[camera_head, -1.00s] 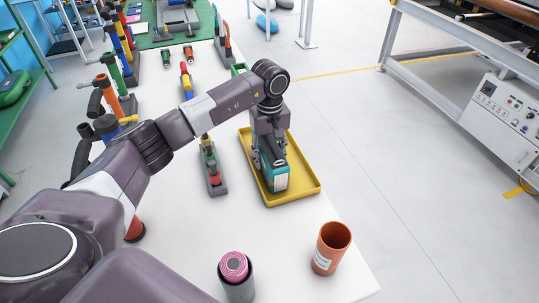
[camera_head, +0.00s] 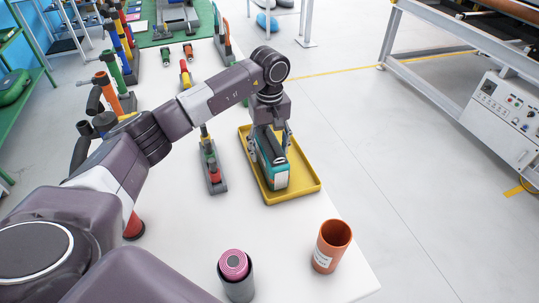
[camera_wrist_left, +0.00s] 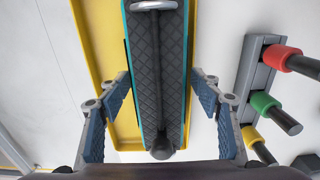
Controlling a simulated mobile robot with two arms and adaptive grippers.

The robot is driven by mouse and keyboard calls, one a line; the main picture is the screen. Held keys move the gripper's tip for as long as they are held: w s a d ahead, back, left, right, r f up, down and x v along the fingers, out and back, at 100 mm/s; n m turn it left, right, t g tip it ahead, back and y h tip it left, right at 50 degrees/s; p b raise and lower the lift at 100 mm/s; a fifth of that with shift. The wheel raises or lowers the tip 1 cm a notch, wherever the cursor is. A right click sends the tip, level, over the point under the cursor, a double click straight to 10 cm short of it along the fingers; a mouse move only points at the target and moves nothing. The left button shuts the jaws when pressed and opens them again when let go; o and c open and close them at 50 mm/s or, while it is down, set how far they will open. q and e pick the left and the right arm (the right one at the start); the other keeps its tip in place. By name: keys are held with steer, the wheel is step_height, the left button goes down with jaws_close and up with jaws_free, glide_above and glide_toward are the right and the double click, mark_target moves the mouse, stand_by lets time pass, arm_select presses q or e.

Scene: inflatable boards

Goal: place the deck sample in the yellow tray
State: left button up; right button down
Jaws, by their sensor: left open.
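The deck sample (camera_head: 272,161) is a block with a dark quilted face, teal edges and a white label at its end. It stands inside the yellow tray (camera_head: 308,183), on the tray's floor as far as I can see. My left gripper (camera_head: 269,139) is above it, open, with one finger on each side. In the left wrist view the sample's dark face (camera_wrist_left: 158,80) runs between the spread fingers (camera_wrist_left: 160,108), with gaps on both sides. The yellow tray (camera_wrist_left: 95,50) shows beneath it. My right gripper is not in view.
A rack with coloured grips (camera_head: 213,168) stands just left of the tray. An orange cup (camera_head: 332,246) and a dark cup with a pink roll (camera_head: 235,268) stand at the near end of the white table. The table between tray and cups is clear.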

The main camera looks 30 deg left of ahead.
arm_select(q)
step_height(320, 180, up, 10)
steer(key=shift+f+b, duration=0.1)
steer(key=shift+b, duration=0.7)
